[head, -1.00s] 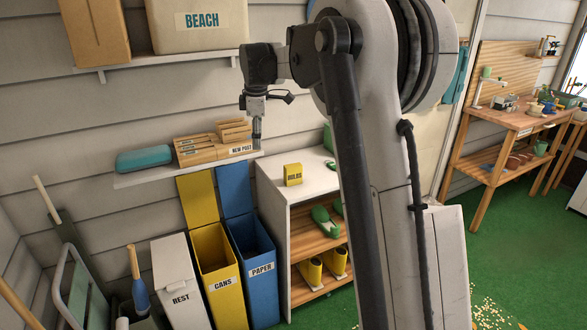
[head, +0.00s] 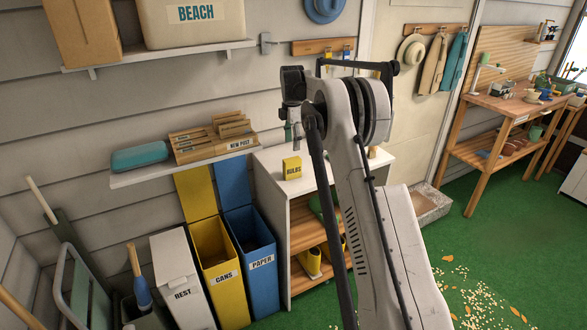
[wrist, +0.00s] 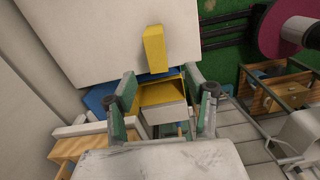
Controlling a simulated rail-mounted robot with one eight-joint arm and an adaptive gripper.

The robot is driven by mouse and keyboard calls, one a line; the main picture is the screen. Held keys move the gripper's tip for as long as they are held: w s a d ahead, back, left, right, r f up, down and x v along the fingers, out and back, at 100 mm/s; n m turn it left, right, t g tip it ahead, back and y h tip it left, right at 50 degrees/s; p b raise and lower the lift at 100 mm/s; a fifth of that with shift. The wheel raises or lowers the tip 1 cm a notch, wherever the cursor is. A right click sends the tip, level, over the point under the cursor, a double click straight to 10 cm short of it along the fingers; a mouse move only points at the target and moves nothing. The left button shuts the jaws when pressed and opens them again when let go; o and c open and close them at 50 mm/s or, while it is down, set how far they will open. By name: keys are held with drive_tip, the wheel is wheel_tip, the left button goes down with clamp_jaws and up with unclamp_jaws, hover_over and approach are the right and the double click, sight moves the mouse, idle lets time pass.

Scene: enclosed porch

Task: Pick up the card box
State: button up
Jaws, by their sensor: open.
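The card box, a small yellow box labelled BULBS (head: 292,168), stands upright on the white top of a cabinet (head: 328,170). In the wrist view the yellow box (wrist: 154,48) lies beyond my fingertips, slightly left of centre, on the white top (wrist: 95,35). My gripper (wrist: 161,80) is open and empty, its two green-grey fingers spread apart, with a clear gap to the box. In the head view my arm's end is above the cabinet near the box, and the gripper is mostly hard to make out.
A shelf (head: 127,180) left of the cabinet holds a wooden letter rack (head: 212,145) and a teal case (head: 140,157). Below are a yellow bin (head: 215,262), blue bin (head: 255,262) and white bin (head: 178,275). A workbench (head: 508,104) stands far right.

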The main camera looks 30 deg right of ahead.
sight(292, 159)
wheel_tip(292, 159, down, 6)
drive_tip(key=shift+r, duration=0.25)
drive_tip(key=shift+w+d+f+p, duration=0.1)
drive_tip(key=shift+f+p, duration=0.1)
drive_tip(key=shift+f, duration=0.65)
drive_tip(key=shift+w+a+f+p, duration=0.1)
drive_tip(key=shift+f+p, duration=0.05)
drive_tip(key=shift+f, duration=0.75)
drive_tip(key=shift+w+d+f+p, duration=0.1)
drive_tip(key=shift+f+p, duration=0.1)
drive_tip(key=shift+f, duration=0.65)
drive_tip(key=c, duration=0.9)
